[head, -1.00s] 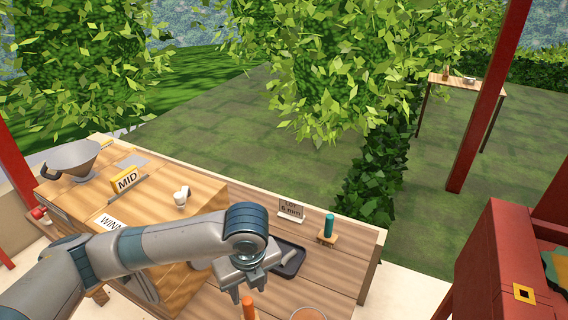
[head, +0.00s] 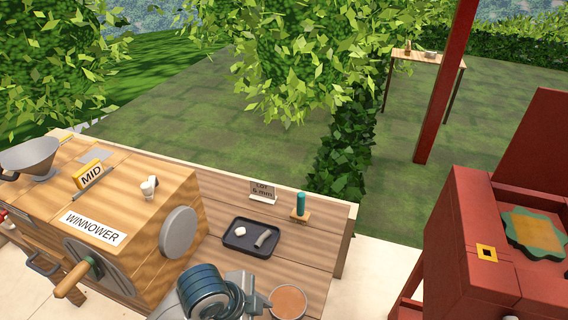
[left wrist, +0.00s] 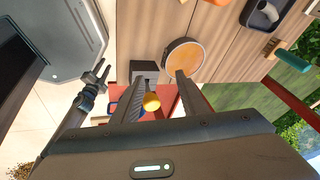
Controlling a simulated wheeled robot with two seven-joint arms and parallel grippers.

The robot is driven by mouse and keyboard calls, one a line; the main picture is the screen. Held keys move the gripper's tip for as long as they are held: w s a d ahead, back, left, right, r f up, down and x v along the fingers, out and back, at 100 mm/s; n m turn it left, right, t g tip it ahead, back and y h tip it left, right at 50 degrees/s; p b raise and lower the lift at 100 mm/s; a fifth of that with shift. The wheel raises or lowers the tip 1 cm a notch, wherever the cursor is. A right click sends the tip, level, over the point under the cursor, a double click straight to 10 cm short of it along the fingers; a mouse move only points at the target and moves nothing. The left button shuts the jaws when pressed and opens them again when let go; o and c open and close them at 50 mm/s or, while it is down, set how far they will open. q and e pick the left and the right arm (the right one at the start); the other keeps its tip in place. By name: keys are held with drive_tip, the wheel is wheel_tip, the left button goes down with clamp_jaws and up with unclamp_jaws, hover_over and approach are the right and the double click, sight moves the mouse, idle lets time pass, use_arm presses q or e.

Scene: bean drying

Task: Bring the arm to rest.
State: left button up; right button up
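My left arm shows at the bottom of the head view, with its dark blue ringed joint beside the round bowl (head: 288,302). A yellow knob (left wrist: 152,101) shows in the gap, apparently beyond the fingers. The bowl (left wrist: 183,57) with brownish contents is past the fingertips on the table. My right gripper (left wrist: 99,74) shows small at the left of the wrist view, its prongs apart and empty.
The wooden winnower (head: 140,197) with its crank fills the left of the table. A dark tray (head: 233,249) holds a white piece and a grey piece. A red cabinet (head: 470,225) is at right.

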use_arm(q)
drive_tip(key=s+a+f+n+t+y, duration=0.1)
drive_tip(key=s+a+f+n+y, duration=0.1)
drive_tip(key=s+a+f+n, duration=0.5)
drive_tip(key=s+a+f+n+y, duration=0.2)
drive_tip(key=s+a+f+n, duration=0.1)
drive_tip(key=s+a+n, duration=0.7)
drive_tip(key=w+d+f+m, duration=0.1)
drive_tip(key=w+f, duration=0.2)
drive_tip(key=f, duration=0.7)
drive_tip(key=w+f, duration=0.3)
drive_tip(key=f, duration=0.8)
drive_tip(key=s+f, duration=0.4)
drive_tip(key=f, duration=0.5)
drive_tip(key=s+d+f+t+h, duration=0.1)
drive_tip(key=s+f, duration=0.4)
drive_tip(key=f, duration=0.4)
drive_tip(key=shift+f+t, duration=0.3)
drive_tip(key=shift+f, duration=0.05)
drive_tip(key=shift+c, duration=1.1)
